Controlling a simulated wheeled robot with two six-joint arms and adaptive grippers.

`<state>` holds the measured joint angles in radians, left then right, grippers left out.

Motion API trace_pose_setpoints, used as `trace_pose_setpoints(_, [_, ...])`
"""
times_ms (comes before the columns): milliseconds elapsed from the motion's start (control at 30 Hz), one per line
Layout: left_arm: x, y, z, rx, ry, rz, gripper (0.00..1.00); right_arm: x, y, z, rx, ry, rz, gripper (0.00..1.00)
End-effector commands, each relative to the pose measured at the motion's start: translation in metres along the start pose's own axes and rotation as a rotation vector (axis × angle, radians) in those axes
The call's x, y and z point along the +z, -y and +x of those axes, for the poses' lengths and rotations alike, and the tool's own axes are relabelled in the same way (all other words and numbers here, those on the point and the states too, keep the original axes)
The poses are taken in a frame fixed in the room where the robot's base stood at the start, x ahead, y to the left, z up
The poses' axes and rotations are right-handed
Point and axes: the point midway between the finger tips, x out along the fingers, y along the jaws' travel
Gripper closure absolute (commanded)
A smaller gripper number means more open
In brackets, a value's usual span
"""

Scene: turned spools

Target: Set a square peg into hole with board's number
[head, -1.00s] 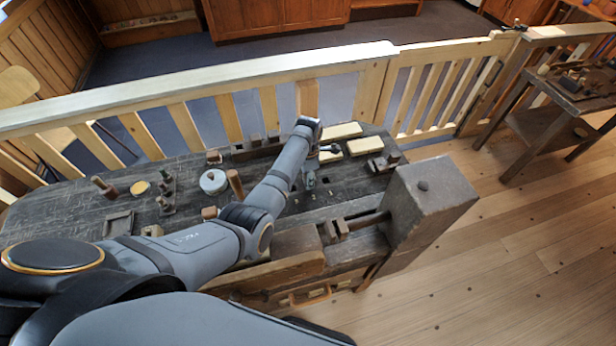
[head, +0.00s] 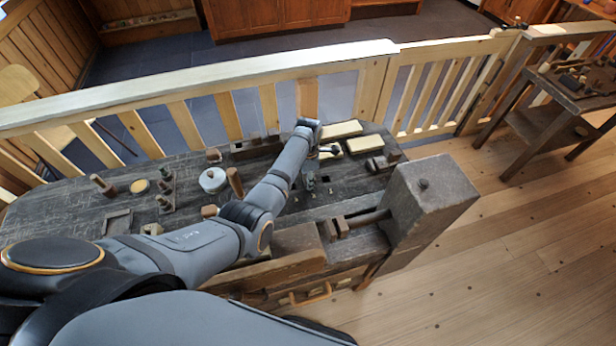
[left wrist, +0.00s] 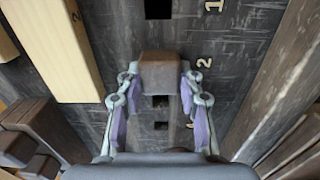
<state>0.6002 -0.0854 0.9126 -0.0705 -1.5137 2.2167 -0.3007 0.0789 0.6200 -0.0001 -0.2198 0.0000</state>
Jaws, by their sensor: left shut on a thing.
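My left gripper (head: 309,184) is over the dark workbench (head: 75,212). In the left wrist view its fingers (left wrist: 157,92) are shut on a brown square peg (left wrist: 160,68). Square holes run in a row along the bench top; one dark hole (left wrist: 158,9) is beyond the peg and a smaller one (left wrist: 160,101) is on its near side. Painted numerals 1 (left wrist: 213,6) and 2 (left wrist: 203,63) stand right of the row. The peg covers the bench beside the 2; I cannot tell whether its lower end is in a hole. A pale board (left wrist: 57,45) at left bears a 2. My right gripper is out of view.
Pale boards (head: 340,130) lie at the bench's back right. A white round tin (head: 212,180), an upright wooden handle (head: 235,182) and other tools stand left of my arm. The vise block (head: 430,200) is at the bench's right end. A wooden railing (head: 200,88) runs behind.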

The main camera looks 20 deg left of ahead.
Motion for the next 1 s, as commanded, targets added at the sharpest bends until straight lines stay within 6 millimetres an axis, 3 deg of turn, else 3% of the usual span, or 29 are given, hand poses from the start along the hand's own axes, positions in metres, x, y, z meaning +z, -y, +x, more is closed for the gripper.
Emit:
trace_pose_setpoints(167, [0.0001,-0.0003,0.0000,0.001,0.000,0.000,0.94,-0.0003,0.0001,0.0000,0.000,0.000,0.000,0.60])
trace_pose_setpoints(200, [0.0000,-0.0003,0.0000,0.001,0.000,0.000,0.59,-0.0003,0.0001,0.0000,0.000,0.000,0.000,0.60])
trace_pose_setpoints(367, [0.0001,-0.0003,0.0000,0.001,0.001,0.000,0.38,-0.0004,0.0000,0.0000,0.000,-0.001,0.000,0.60])
trace_pose_setpoints(600, [0.0000,-0.0001,0.0002,0.000,0.000,0.000,0.35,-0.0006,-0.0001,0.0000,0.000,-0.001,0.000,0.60])
trace_pose_setpoints(733, [0.0000,-0.0002,0.0002,0.001,0.000,0.000,0.18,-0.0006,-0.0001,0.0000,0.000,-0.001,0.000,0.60])
trace_pose_setpoints(1000, [0.0001,-0.0001,0.0001,0.001,0.000,0.000,0.18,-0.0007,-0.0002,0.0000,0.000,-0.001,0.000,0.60])
